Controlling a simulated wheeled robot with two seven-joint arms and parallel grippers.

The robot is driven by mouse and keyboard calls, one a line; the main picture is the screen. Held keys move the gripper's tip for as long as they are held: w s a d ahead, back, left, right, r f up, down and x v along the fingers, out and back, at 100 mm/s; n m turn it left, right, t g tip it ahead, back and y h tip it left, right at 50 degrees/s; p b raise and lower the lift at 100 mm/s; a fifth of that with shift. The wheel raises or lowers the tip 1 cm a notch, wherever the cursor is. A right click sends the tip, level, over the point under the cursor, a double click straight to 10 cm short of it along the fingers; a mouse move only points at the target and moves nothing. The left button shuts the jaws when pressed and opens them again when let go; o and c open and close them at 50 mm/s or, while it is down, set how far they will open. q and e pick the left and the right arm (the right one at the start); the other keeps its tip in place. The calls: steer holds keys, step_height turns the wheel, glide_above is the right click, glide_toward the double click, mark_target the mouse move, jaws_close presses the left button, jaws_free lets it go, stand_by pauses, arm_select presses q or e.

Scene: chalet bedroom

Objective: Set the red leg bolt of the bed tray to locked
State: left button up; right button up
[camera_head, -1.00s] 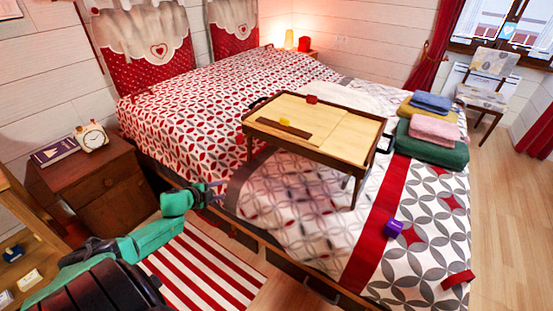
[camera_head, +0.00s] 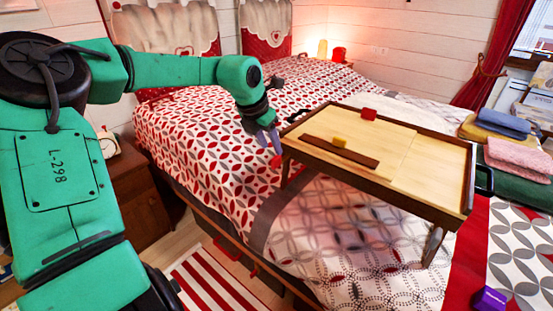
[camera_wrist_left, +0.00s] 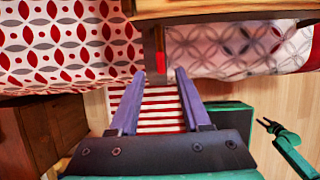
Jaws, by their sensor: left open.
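The bed tray (camera_head: 430,165), light wood with dark edges, stands on legs on the bed. The red leg bolt (camera_wrist_left: 161,62) shows in the left wrist view beside a dark tray leg, below the tray's edge. In the head view it is a small red spot (camera_head: 277,161) by my fingertips. My left gripper (camera_head: 268,142) is at the tray's near left corner. In the left wrist view its purple fingers (camera_wrist_left: 160,72) are open and empty, with the bolt just ahead between the tips. I cannot tell whether they touch it.
A yellow block (camera_head: 340,142) is on a dark bar inside the tray, and a red block (camera_head: 369,114) is on its far side. Folded towels (camera_head: 515,155) lie to the right. A purple object (camera_head: 490,299) is on the bed. A nightstand (camera_head: 140,190) stands left.

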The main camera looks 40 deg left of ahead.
mark_target(276, 157)
arm_select(q)
steer(key=x, duration=0.6)
steer(key=shift+r, duration=0.1)
steer(key=shift+w+f, duration=0.25)
steer(key=shift+f, duration=0.15)
jaws_close()
arm_select(e)
steer(key=shift+w+a, duration=0.2)
steer(key=shift+w, duration=0.8)
steer(key=shift+a, duration=0.1)
